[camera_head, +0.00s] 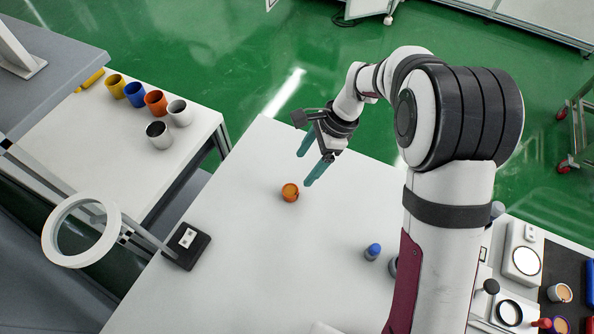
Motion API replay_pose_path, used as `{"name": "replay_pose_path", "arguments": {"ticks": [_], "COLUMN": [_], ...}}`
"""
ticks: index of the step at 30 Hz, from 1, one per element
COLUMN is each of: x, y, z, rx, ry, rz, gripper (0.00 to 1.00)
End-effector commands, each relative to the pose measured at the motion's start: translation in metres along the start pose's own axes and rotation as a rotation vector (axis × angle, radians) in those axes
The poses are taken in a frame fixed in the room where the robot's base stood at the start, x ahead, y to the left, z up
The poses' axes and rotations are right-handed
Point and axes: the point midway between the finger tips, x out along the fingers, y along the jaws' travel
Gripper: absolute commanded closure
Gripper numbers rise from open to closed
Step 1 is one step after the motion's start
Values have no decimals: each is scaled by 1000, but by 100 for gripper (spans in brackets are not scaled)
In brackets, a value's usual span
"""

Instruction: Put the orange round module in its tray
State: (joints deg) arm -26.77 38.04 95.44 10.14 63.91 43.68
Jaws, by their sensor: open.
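The orange round module (290,192) stands on the white table (240,250), left of the middle of the view. My gripper (305,169) is above the table, just up and to the right of the module. Its two teal fingers are spread apart with nothing between them, and they look clear of the module. I cannot tell how high the fingers are above the table. No tray for the orange module can be made out with certainty.
A blue-topped piece (373,251) stands on the table near my arm. A ring lamp (80,230) on a black base (186,246) is at the left. Several coloured cups, one an orange cup (155,103), stand on a side table. Small equipment fills the lower right.

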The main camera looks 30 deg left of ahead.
Motion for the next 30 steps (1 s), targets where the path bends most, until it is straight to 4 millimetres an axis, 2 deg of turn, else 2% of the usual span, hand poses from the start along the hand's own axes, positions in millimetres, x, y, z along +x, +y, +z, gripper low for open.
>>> {"name": "replay_pose_path", "arguments": {"ticks": [1,3,8,15,23,30], "x": [14,30,51,94,99,99], "y": [1,1,2,9,8,8], "z": [0,0,-1,-2,-3,-3], "rx": [-1,-1,-2,-2,-3,-3], "ry": [-1,0,1,1,1,1], "rz": [4,3,2,1,-1,-1], "gripper": [19,19,19,19,19,62]}}
